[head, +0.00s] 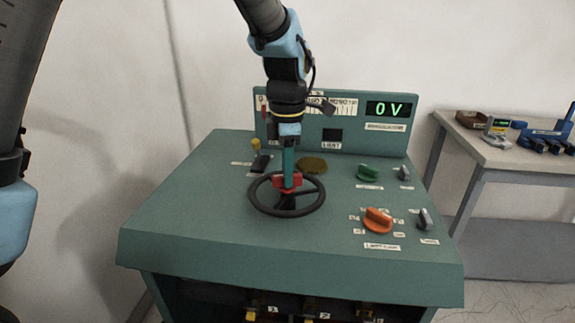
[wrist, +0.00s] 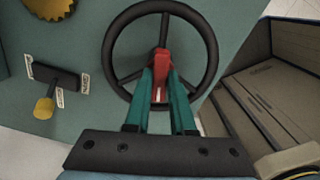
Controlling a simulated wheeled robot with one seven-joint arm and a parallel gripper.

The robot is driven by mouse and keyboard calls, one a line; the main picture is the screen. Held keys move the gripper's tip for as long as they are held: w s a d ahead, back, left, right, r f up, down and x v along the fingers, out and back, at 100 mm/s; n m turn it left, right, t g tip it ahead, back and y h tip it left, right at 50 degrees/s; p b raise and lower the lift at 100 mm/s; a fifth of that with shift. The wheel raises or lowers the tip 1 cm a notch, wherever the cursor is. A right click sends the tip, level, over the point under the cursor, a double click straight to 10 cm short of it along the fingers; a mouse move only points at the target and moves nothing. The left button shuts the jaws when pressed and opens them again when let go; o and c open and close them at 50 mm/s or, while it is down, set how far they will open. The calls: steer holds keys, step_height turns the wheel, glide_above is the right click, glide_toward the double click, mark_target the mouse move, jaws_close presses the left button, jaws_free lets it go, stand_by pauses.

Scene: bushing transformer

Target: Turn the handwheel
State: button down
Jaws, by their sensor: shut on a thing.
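The handwheel (head: 320,199) is a black ring with spokes and a red hub part (head: 287,181), mounted on the top of the green console (head: 190,220). In the wrist view the handwheel (wrist: 204,37) fills the upper middle, with the red part (wrist: 161,68) at its center. My gripper (head: 288,178) reaches down from above to the hub. In the wrist view the green fingers of my gripper (wrist: 160,85) are closed on the red part from both sides. The far side of the hub is partly hidden by the fingers.
The console display (head: 388,109) reads 0 V. An orange knob (head: 377,220), a green knob (head: 368,173) and grey switches lie right of the wheel. A black lever (head: 261,163) is left of it. A side table (head: 480,150) with tools stands at the right.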

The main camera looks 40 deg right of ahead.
steer(key=shift+w+n+p, duration=0.1)
steer(key=shift+n+p, duration=0.35)
steer(key=shift+n, duration=0.45)
steer(key=c, duration=0.8)
jaws_free()
steer(key=shift+o, duration=0.2)
step_height(320, 180, up, 11)
steer(key=b, duration=0.2)
steer(key=shift+f, duration=0.1)
